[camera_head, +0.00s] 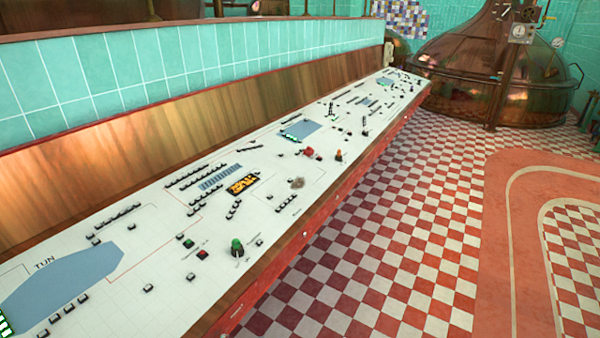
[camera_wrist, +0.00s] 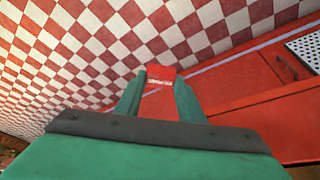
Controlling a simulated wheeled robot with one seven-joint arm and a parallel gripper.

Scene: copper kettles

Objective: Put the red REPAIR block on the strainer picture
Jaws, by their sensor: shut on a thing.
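My gripper (camera_wrist: 160,86) shows in the wrist view with green fingers shut on the red REPAIR block (camera_wrist: 161,74). The block has white lettering, too small to read, and sits between the fingertips. Checkered floor and a red surface show behind it. My gripper is not seen in the head view. On the white panel in the head view is a blue hatched picture (camera_head: 220,177), which may be the strainer picture; I cannot read a label. The block is not over it in any view.
The long white panel (camera_head: 150,262) carries rows of small black switches, a green knob (camera_head: 237,246), an orange display (camera_head: 242,185) and a small red object (camera_head: 308,153). A white perforated plate (camera_wrist: 306,50) shows at right in the wrist view. Open checkered floor (camera_head: 400,240) lies right of the panel.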

